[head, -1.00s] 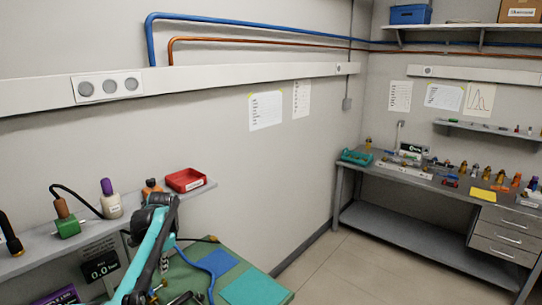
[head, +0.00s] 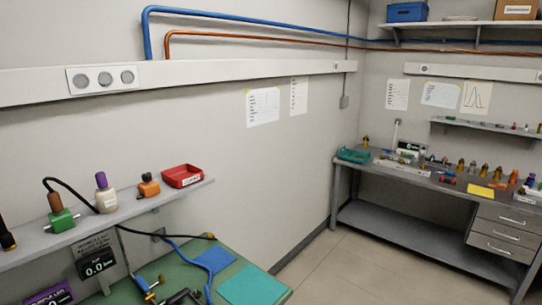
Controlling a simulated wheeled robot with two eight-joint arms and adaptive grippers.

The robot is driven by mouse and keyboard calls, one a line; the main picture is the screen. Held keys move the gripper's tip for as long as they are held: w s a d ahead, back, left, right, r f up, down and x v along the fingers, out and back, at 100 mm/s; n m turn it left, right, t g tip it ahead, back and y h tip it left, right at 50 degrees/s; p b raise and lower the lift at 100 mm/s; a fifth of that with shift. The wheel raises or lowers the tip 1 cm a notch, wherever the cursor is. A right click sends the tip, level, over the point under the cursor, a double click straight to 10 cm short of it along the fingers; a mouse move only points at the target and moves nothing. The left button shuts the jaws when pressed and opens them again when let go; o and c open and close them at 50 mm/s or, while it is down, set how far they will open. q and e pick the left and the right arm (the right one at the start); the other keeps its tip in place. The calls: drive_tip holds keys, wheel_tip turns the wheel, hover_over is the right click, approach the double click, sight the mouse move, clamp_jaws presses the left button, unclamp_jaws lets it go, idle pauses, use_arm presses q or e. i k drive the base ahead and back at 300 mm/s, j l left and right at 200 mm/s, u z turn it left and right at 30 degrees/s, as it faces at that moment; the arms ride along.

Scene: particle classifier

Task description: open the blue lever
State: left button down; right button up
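A small fitting with blue and brass-coloured parts (head: 147,287) sits on the green bench top at the bottom of the head view. Its blue part may be the lever, but it is too small and cut too close to the lower edge to be sure. A blue hose (head: 184,252) runs near it. Neither of my grippers is in view.
A grey shelf (head: 148,204) above the bench holds bottles, a green block and a red tray (head: 182,176). Blue and teal mats (head: 254,284) lie on the green bench. A second workbench (head: 400,232) stands at the far right, with open floor before it.

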sight(140, 282)
drive_tip(key=i+l, duration=0.15)
drive_tip(key=i, duration=0.2)
drive_tip(key=i+l, duration=0.15)
drive_tip(key=i, duration=0.25)
drive_tip(key=i+l, duration=0.15)
drive_tip(key=i, duration=0.2)
drive_tip(key=u, duration=2.05)
